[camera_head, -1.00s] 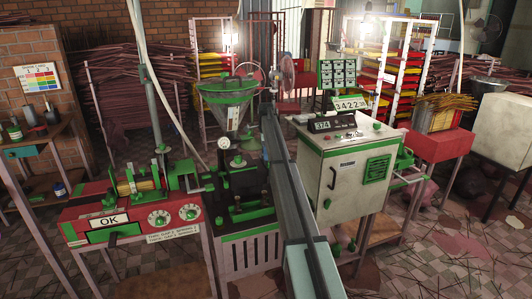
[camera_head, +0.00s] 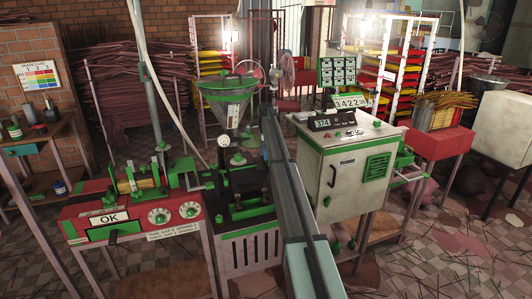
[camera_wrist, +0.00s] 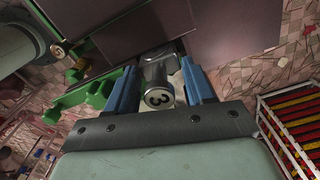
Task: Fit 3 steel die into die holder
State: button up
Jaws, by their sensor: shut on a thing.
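A green bracket (camera_wrist: 95,92) lies just left of the fingers. I cannot pick out the die holder for certain.
A white cabinet (camera_head: 345,170) stands close on the right.

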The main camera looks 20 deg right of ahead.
jog(key=shift+f, duration=0.85)
dwell(0.7)
jog(key=o, duration=1.5)
jog(key=shift+s, duration=0.1)
jog(key=shift+c, duration=0.2)
jog(key=shift+s+f, duration=0.1)
notch_tip(320, 180, up, 11)
jog(key=shift+r, duration=0.1)
jog(key=s+a+n, duration=0.5)
jog(key=s+a, duration=0.4)
jog(key=s, duration=0.2)
jog(key=s+a+r+n, duration=0.1)
jog(key=s+a+n, duration=0.5)
jog(key=s, duration=0.6)
jog(key=shift+s+a, duration=0.25)
jog(key=shift+a, duration=1.15)
